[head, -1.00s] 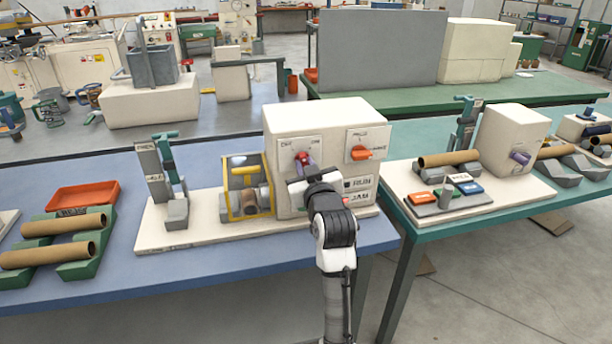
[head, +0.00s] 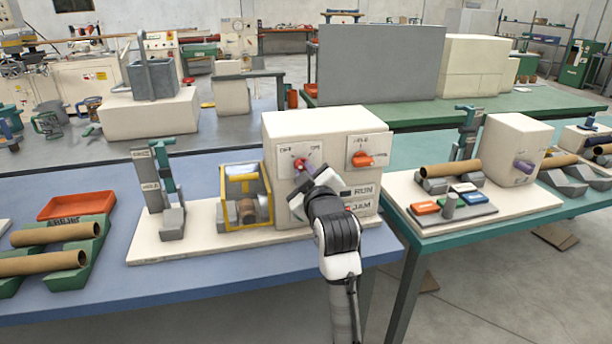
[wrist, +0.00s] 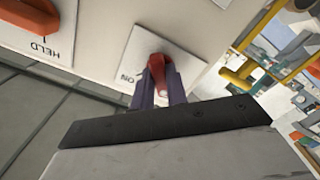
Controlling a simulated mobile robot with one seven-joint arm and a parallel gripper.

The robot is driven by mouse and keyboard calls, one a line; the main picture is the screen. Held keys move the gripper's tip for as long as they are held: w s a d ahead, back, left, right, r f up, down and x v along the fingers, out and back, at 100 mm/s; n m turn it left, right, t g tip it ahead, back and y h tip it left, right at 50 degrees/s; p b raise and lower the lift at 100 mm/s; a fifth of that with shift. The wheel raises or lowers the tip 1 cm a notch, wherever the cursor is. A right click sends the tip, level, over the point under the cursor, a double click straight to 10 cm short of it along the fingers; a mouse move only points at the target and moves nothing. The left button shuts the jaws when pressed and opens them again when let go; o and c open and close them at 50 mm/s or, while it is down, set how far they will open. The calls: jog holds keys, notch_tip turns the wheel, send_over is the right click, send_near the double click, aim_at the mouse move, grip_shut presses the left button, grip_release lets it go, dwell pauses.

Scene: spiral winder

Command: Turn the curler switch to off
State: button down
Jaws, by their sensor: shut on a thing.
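The curler switch is a red knob (head: 299,163) on a white plate marked OFF at left and ON at right, on the front of the cream machine box (head: 340,125). My gripper (head: 307,169) is at the plate, its purple fingers closed around the knob. In the wrist view the red knob (wrist: 157,68) sits between the two fingers, and the upside-down ON label shows beside it. In the head view the knob seems to lean left, toward OFF; the fingers partly hide it, so its exact position is unclear.
A second plate with an orange knob (head: 362,159) is right of the switch, above RUN and JAM labels. A yellow-framed guard (head: 227,185) stands just left of the box. A red tray (head: 77,206) and cardboard tubes (head: 43,234) lie farther left on the blue table.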

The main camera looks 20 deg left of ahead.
dwell(0.3)
jog(key=c, duration=1.4)
grip_release()
jog(key=shift+s, duration=0.1)
jog(key=b+v, duration=0.2)
jog(key=v, duration=1.1)
jog(key=shift+s+d+b, duration=0.25)
jog(key=shift+b, duration=0.1)
